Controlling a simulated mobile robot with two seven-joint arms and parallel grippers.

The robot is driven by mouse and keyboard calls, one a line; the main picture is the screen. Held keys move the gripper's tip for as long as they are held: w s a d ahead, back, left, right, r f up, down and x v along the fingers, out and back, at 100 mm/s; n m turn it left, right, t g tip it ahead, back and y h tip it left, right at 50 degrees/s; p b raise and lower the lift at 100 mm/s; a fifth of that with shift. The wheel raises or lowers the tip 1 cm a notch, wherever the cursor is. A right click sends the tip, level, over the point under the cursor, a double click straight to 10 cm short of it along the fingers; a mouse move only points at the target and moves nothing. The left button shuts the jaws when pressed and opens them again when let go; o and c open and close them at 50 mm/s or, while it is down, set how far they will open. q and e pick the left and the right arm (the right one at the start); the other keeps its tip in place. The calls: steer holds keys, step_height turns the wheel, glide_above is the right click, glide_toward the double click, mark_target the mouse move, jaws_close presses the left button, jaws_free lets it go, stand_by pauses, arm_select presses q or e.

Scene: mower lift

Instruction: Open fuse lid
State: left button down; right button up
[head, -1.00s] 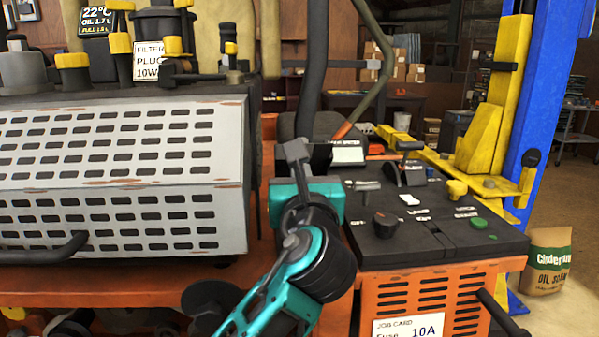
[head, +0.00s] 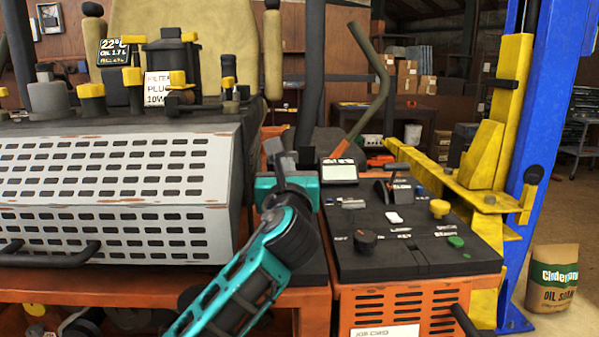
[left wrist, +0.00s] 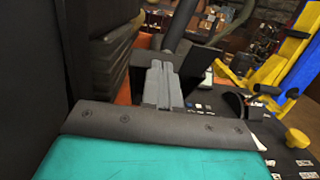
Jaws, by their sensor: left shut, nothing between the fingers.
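My left gripper (head: 277,150) is at the left rear corner of the black control console (head: 375,262), with its teal body beside the console's display. In the left wrist view its two grey fingers (left wrist: 162,82) are together and empty. A dark upright panel (left wrist: 196,76) stands just behind and right of the fingertips; I cannot tell whether they touch it. No part is clearly labelled as the fuse lid, and my gripper and arm hide part of the console's left side. My right gripper is not in view.
The console top carries a display (head: 339,172), a black knob (head: 365,240), a yellow knob (head: 439,208) and a green button (head: 456,242). A grey perforated hood (head: 115,190) stands left. A yellow lift arm (head: 450,180) and blue post (head: 550,110) stand right.

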arm_select(q)
steer(key=shift+w+r, duration=0.75)
steer(key=shift+w, duration=0.1)
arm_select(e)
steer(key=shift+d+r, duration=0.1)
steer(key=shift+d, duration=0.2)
